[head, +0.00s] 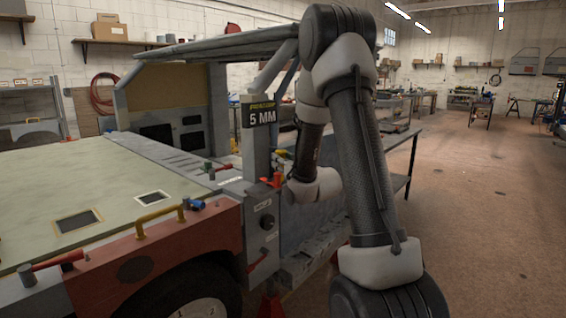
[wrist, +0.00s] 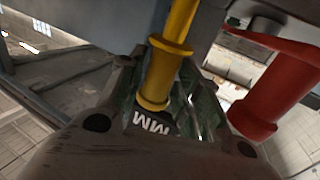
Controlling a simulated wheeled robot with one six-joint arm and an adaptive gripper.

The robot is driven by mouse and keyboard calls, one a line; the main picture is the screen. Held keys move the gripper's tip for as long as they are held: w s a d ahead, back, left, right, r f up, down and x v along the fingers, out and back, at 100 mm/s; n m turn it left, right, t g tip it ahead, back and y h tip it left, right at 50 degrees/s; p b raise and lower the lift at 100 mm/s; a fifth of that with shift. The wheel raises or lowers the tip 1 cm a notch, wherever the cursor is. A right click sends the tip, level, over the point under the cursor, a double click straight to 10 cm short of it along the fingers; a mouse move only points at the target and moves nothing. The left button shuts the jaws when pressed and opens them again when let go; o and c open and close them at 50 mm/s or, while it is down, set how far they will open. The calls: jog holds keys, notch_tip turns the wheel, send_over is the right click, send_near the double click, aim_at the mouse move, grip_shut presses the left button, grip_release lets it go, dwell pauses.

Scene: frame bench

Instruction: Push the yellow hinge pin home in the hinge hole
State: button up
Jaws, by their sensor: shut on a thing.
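The yellow hinge pin (wrist: 164,72) shows in the wrist view. It is a rod with a flared collar midway and a wider ring near its lower end. My gripper (wrist: 160,88) is shut on it, with dark fingers on either side of the lower part. The pin's upper part runs out of the top of the picture beside a grey metal face (wrist: 95,22), so its tip is hidden. I cannot make out the hinge hole in either view. In the head view my arm hides the gripper and pin near the grey post (head: 256,150).
A red cylindrical part (wrist: 275,92) stands close to the right of my gripper. In the head view, the vehicle frame has a red fender (head: 150,262) with a yellow handle (head: 160,216). A 5 MM sign (head: 261,114) sits on the post. Open floor (head: 480,220) lies to the right.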

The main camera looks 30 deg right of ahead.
aim_at(283, 152)
jog(key=shift+r, duration=1.85)
jog(key=shift+f, duration=1.2)
jog(key=shift+f, duration=0.35)
jog(key=shift+f, duration=0.25)
jog(key=shift+f, duration=0.15)
jog(key=o, duration=1.3)
jog(key=shift+f, duration=0.1)
jog(key=shift+c, duration=0.2)
notch_tip(283, 152, up, 10)
jog(key=shift+r, duration=0.2)
